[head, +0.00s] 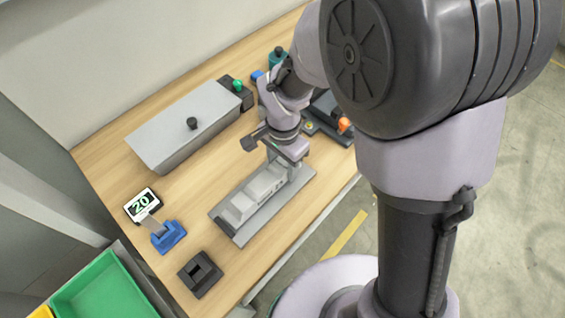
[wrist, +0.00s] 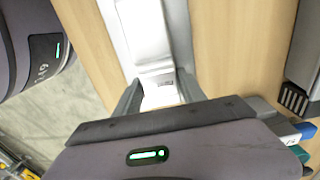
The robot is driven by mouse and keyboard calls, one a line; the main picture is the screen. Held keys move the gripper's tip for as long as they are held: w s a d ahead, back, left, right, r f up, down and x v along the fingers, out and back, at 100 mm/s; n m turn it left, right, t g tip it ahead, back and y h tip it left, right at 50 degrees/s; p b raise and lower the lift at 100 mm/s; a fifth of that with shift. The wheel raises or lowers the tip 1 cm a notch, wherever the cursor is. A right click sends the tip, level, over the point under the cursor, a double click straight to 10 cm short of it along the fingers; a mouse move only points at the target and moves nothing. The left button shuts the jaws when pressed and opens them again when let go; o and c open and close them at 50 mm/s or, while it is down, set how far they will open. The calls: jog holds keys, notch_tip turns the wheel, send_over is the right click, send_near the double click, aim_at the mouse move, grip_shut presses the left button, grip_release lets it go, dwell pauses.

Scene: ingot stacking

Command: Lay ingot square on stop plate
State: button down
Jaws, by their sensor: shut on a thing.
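A long grey metal plate (head: 241,232), which I take for the stop plate, lies on the wooden table with a row of silvery ingots (head: 245,203) along it. My gripper (head: 290,166) is low over the plate's far right end. In the wrist view its two fingers (wrist: 160,92) are shut on a silvery ingot (wrist: 160,101) between them. The ingot is mostly hidden by the gripper body. It lines up roughly with the row beyond it; I cannot tell whether it rests on the plate or touches the neighbouring ingot.
A grey box with a black knob (head: 185,128) stands behind the plate. A display reading 20 (head: 142,204), a blue holder (head: 168,237) and a black square socket (head: 200,273) are at the left. A green tray (head: 105,290) is beside the table. Dark equipment (head: 330,118) stands at the right.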

jog(key=shift+f+b, duration=0.55)
dwell(0.4)
jog(key=c, duration=0.9)
grip_release()
jog(key=shift+r, duration=0.1)
jog(key=shift+r+p, duration=1.25)
jog(key=shift+r, duration=0.25)
jog(key=o, duration=0.5)
